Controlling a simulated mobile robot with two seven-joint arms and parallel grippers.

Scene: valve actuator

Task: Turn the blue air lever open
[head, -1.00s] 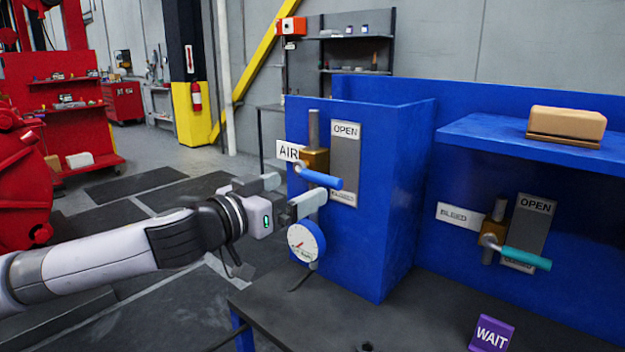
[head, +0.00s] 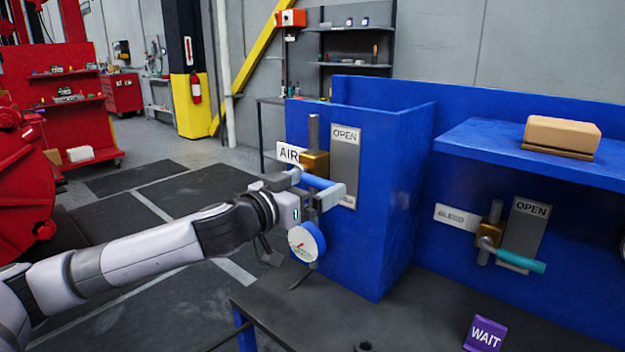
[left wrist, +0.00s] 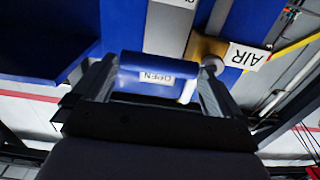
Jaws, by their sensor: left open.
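The blue air lever (head: 318,181) sticks out to the right and slightly down from a brass valve body (head: 314,162), beside the AIR sign (head: 288,153). My right gripper is not in view.
A round gauge (head: 306,242) hangs just below my left gripper. A teal bleed lever (head: 520,261) sits on the blue panel at right, under a shelf holding a tan block (head: 562,134). A purple WAIT sign (head: 485,333) stands on the dark table (head: 400,320).

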